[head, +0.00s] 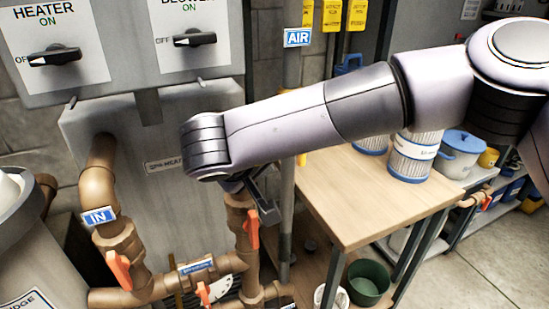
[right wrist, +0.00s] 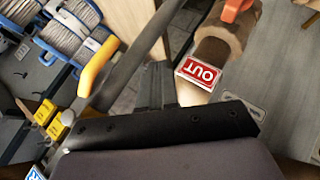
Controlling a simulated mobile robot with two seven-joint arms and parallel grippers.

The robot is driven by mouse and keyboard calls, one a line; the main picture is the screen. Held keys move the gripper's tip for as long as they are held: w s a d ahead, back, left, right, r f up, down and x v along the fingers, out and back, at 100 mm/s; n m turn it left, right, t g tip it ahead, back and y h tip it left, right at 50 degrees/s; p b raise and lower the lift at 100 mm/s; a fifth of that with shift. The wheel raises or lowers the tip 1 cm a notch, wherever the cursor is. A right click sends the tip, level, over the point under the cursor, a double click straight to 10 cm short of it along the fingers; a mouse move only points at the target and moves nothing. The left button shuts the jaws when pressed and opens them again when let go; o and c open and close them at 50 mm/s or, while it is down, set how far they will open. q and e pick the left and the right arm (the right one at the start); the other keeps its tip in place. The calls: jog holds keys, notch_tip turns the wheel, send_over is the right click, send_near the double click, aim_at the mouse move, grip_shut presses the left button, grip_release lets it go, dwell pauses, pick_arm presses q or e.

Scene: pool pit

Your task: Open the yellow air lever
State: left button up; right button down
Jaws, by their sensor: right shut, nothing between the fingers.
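The yellow air lever (right wrist: 97,66) shows in the right wrist view, lying along the grey air pipe (right wrist: 135,65), to the left of my fingers. In the head view my right arm hides most of that area. Only a small yellow bit shows beside the grey pipe (head: 286,220), below the blue AIR sign (head: 297,37). My right gripper (head: 264,207) points down near the pipe, in front of it or beside it. In the right wrist view its dark fingers (right wrist: 155,86) are together and empty, apart from the lever. My left gripper is not in view.
Copper pipes with orange levers (head: 119,270) stand at the lower left. A red OUT label (right wrist: 201,74) is on a copper pipe right of my fingers. A wooden table (head: 365,195) with filter cartridges (head: 413,158) stands to the right. Yellow tags (head: 332,15) hang above.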

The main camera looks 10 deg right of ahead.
jog(key=s+a+b, duration=0.1)
jog(key=s+a, duration=0.4)
jog(key=s, duration=0.2)
jog(key=shift+s+a, duration=0.25)
